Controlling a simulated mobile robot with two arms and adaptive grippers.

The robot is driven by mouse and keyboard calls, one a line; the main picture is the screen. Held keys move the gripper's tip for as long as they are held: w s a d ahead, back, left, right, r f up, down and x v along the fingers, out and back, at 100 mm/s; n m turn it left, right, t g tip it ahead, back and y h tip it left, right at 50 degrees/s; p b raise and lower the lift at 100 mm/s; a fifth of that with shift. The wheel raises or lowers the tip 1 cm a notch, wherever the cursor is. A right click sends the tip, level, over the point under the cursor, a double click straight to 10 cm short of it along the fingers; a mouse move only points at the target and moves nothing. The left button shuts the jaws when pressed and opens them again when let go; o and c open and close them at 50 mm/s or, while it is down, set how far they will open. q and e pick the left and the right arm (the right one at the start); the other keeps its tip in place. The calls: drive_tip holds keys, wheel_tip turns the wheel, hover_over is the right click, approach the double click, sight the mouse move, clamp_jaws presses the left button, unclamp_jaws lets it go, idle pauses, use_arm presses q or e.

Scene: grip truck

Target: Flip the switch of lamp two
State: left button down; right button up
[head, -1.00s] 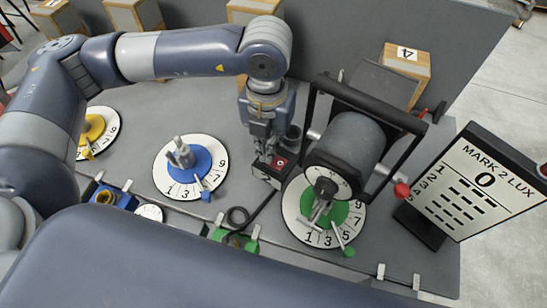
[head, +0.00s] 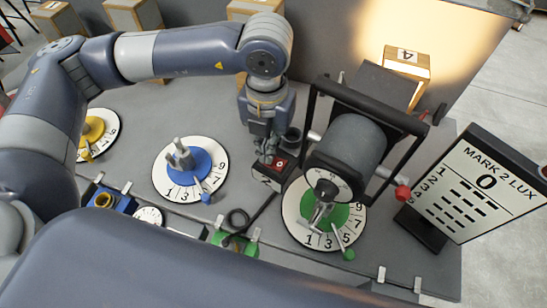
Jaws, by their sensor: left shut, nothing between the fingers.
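The black lamp (head: 350,150) stands in a square frame on the green numbered dial, at the right of the table. It now throws a warm glow on the grey back wall. A small black switch box (head: 272,178) with a red rocker (head: 281,163) sits just left of the lamp, with a black cable running from it. My left gripper (head: 267,157) points down, shut and empty, with its fingertips at the box's upper left side by the rocker. I cannot tell whether they touch it. My right gripper is not in view.
A blue dial (head: 189,162) and a yellow dial (head: 95,130) lie to the left. A sign reading MARK 2 LUX (head: 475,190) stands at the right. A wooden block marked 4 (head: 407,65) is behind the lamp. Bare table lies between the blue dial and the switch box.

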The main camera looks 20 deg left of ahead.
use_arm(q)
drive_tip(key=shift+r+p, duration=0.95)
drive_tip(key=shift+r, duration=1.85)
drive_tip(key=shift+s+f, duration=0.1)
